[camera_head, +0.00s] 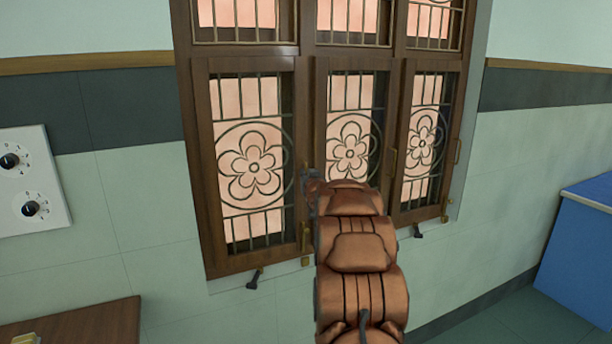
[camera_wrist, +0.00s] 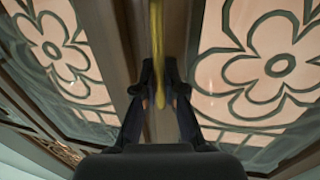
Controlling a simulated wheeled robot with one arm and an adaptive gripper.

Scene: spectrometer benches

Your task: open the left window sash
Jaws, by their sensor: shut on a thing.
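The left window sash (camera_head: 204,150) is a dark brown wooden frame with a metal flower grille over pink-lit glass. It appears roughly flush with the window frame in the head view; a small gap cannot be ruled out. My gripper (camera_head: 311,186) is at the sash's right side, partly hidden by my copper-coloured arm. In the wrist view my gripper (camera_wrist: 158,78) is shut on an upright brass handle (camera_wrist: 155,40), with one dark finger on each side. The handle's grasped part is partly hidden by the fingers.
The middle sash (camera_head: 319,110) and right sash (camera_head: 406,120) stand beside it. A dark stay (camera_head: 255,280) sticks out below the left sash. A wooden table (camera_head: 90,322) is at lower left, a blue bench (camera_head: 575,250) at right. A white dial panel (camera_head: 45,165) is on the left wall.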

